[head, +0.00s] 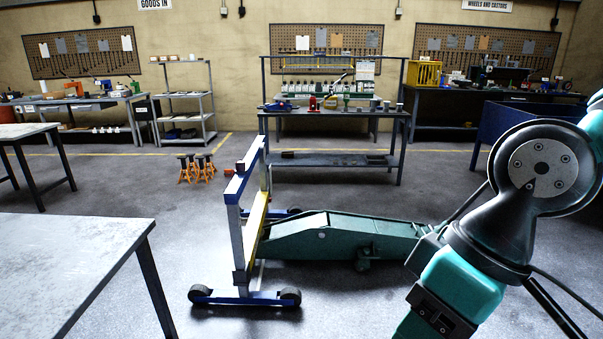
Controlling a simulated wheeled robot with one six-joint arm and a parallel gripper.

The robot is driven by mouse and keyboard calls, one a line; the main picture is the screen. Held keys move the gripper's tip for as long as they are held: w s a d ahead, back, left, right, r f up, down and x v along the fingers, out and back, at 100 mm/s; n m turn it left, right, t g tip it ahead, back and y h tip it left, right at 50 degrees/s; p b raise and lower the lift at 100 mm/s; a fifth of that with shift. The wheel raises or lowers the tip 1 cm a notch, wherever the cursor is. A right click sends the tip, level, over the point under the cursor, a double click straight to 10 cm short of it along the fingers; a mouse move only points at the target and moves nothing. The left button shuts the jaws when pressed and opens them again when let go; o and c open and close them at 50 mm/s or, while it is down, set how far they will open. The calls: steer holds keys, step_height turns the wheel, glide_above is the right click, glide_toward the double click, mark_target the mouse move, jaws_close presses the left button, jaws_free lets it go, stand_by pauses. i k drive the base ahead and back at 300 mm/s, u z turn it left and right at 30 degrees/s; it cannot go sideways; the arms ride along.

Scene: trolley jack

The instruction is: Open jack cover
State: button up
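A long green trolley jack (335,238) lies low on the floor at the middle of the head view. Its left end is partly hidden behind a wheeled blue and white frame, and its right end runs behind my arm. A sloped top panel shows on the jack's body, but I cannot tell which part is the cover or whether it is open. My teal and black arm fills the right side of the view. My gripper is out of view, so its place relative to the jack is hidden.
The wheeled frame (239,250) stands just left of the jack. A metal table (70,265) is at the front left. Orange axle stands (195,168) stand behind the frame, and a workbench (335,112) stands behind the jack. Floor is clear between table and frame.

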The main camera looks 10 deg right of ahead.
mark_target(412, 231)
steer(key=z, duration=0.1)
steer(key=i, duration=2.1)
steer(key=z, duration=0.75)
steer(key=i, duration=2)
steer(key=z, duration=0.55)
